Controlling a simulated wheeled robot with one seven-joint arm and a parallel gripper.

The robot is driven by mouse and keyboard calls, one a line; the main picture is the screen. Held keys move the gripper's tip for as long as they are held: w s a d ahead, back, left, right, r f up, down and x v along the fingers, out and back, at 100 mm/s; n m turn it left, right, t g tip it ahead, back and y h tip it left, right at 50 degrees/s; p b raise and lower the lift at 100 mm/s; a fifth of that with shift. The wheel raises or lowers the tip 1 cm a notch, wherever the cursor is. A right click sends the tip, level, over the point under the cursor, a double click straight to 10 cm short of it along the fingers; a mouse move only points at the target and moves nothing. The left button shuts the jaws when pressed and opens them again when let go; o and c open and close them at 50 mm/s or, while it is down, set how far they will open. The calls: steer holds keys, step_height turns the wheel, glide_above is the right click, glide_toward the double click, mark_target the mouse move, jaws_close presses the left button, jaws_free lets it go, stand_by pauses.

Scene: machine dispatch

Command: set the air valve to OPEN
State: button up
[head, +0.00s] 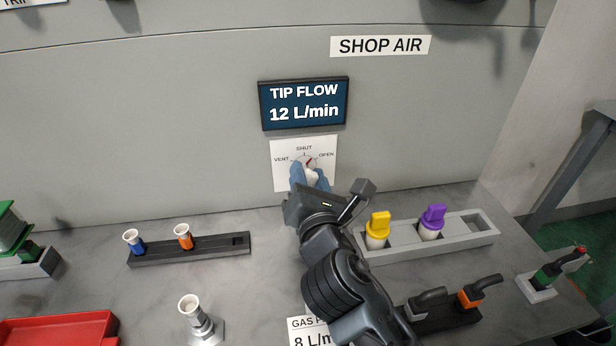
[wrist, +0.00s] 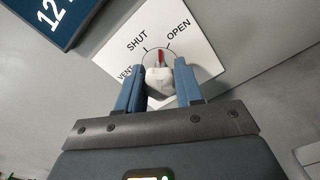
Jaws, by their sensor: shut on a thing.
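The air valve is a white plate (head: 290,182) on the grey wall, marked VENT, SHUT and OPEN. Its pale knob (wrist: 159,82) has a red pointer (wrist: 159,55). The pointer stands between the SHUT and OPEN marks. My gripper (head: 310,173) is at the plate, its two blue fingers on either side of the knob. In the wrist view my gripper (wrist: 159,69) is shut on the knob. The fingers hide part of the dial, and the VENT mark is partly covered.
A TIP FLOW display (head: 304,102) reading 12 L/min hangs above the valve. On the bench below are a dark rack (head: 215,248) at left and a grey rack (head: 460,241) with yellow and purple pieces at right. A red tray (head: 60,328) lies front left.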

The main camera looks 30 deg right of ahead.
steer(key=shift+m+b, duration=0.4)
steer(key=shift+m, duration=1.8)
steer(key=o, duration=1)
steer(key=shift+o, duration=0.2)
steer(key=b+v, duration=0.1)
steer(key=v, duration=0.6)
steer(key=shift+s, duration=0.4)
steer(key=shift+a, duration=0.1)
